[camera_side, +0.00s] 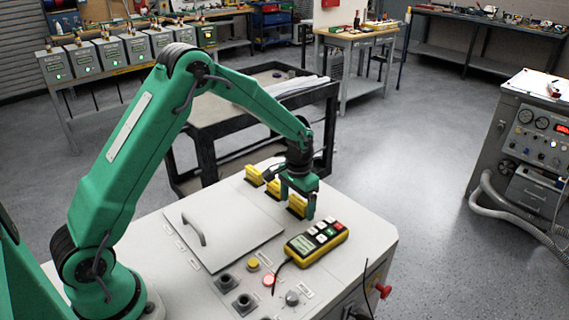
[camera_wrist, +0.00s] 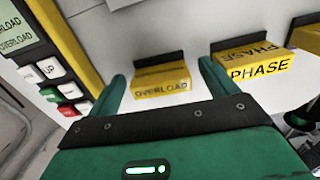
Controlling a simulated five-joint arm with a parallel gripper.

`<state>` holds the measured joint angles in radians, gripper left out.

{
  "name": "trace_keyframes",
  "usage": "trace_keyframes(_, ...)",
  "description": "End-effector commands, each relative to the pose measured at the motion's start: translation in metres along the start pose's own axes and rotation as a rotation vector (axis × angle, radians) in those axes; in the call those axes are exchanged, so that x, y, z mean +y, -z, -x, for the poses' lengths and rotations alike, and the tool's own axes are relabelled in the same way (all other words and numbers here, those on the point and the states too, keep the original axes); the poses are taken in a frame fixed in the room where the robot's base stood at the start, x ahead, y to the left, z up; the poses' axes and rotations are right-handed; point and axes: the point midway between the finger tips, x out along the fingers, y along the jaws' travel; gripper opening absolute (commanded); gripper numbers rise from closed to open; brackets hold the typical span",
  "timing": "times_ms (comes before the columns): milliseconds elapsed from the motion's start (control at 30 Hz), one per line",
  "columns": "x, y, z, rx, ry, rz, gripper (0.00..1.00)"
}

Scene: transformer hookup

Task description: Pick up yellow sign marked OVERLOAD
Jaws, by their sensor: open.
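The yellow sign marked OVERLOAD (camera_wrist: 162,88) stands in a black holder on the pale console top. In the wrist view it lies between the two green fingers of my gripper (camera_wrist: 163,80), with a gap on each side. In the side view the same sign (camera_side: 296,207) is the one nearest the handheld unit, and my gripper (camera_side: 298,198) is down over it, partly hiding it. My gripper is open and holds nothing. A yellow sign marked PHASE (camera_wrist: 258,72) stands just right of the right finger in the wrist view.
A yellow and black handheld unit (camera_side: 316,243) lies close to my gripper; its screen (camera_wrist: 14,30) reads OVERLOAD. A third yellow sign (camera_wrist: 306,38) is at the wrist view's right edge. A hinged panel with a handle (camera_side: 228,232) and several knobs occupy the console top.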

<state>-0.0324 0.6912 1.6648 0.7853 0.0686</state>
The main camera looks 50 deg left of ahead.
Motion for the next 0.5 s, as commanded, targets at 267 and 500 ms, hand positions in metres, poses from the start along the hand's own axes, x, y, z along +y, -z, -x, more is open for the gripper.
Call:
trace_keyframes(267, 0.0001, -0.0001, 0.0004, 0.0, 0.0, 0.0, 0.85)
trace_keyframes(500, 0.0001, -0.0001, 0.0005, 0.0, 0.0, 0.0, 0.5)
